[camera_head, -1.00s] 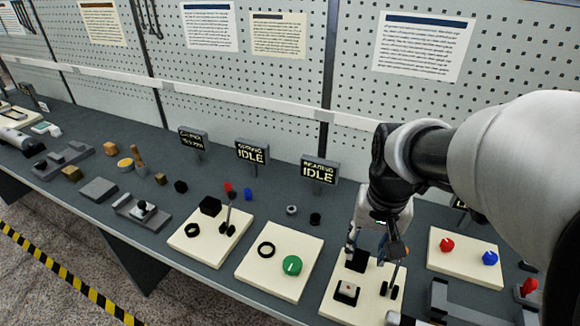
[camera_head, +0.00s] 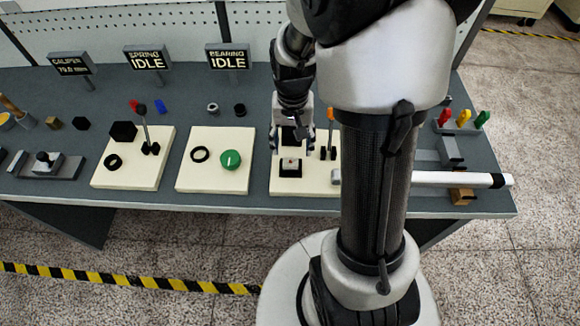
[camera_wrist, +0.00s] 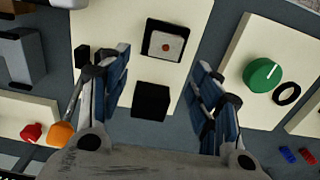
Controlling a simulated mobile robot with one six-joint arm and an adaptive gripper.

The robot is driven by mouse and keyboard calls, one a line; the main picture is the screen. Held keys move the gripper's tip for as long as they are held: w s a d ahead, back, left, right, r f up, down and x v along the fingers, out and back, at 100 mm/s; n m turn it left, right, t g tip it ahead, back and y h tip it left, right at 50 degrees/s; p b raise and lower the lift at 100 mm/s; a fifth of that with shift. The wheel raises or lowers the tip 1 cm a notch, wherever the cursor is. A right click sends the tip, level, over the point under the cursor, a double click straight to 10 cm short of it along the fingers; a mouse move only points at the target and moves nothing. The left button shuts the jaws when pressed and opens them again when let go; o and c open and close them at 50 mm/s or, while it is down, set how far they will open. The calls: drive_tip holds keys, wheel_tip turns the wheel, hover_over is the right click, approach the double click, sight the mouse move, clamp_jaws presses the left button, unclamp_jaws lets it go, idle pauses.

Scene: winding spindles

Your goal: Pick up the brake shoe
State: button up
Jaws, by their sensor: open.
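My gripper (camera_head: 291,148) is open and points down over a cream board (camera_head: 315,186). In the wrist view its blue-padded fingers (camera_wrist: 162,60) stand apart with nothing between them gripped. A plain black block (camera_wrist: 151,101) lies on that board, seen between the fingers; in the head view the block (camera_head: 293,135) is partly behind the gripper. A black square holder (camera_wrist: 164,40) with a pale plate and a red dot sits on the same board, beyond the fingertips. The holder also shows in the head view (camera_head: 290,168). I cannot tell for sure which part is the brake shoe.
A lever with an orange knob (camera_wrist: 61,133) stands beside the block. A neighbouring board (camera_head: 205,183) bears a green knob (camera_head: 231,159) and a black ring (camera_head: 200,154). Signs (camera_head: 228,57) stand behind. My arm hides much of the bench's right part.

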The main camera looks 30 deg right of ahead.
sight(291, 158)
drive_tip(key=f+b, duration=0.1)
drive_tip(key=f, duration=0.1)
drive_tip(key=f+b, duration=0.1)
drive_tip(key=f, duration=0.2)
drive_tip(key=shift+a+f+b, duration=0.3)
drive_tip(key=shift+f+b, duration=0.1)
drive_tip(key=shift+r, duration=0.1)
drive_tip(key=shift+s, duration=0.1)
drive_tip(key=shift+c, duration=0.5)
drive_tip(key=c, duration=1.2)
drive_tip(key=shift+o, duration=0.2)
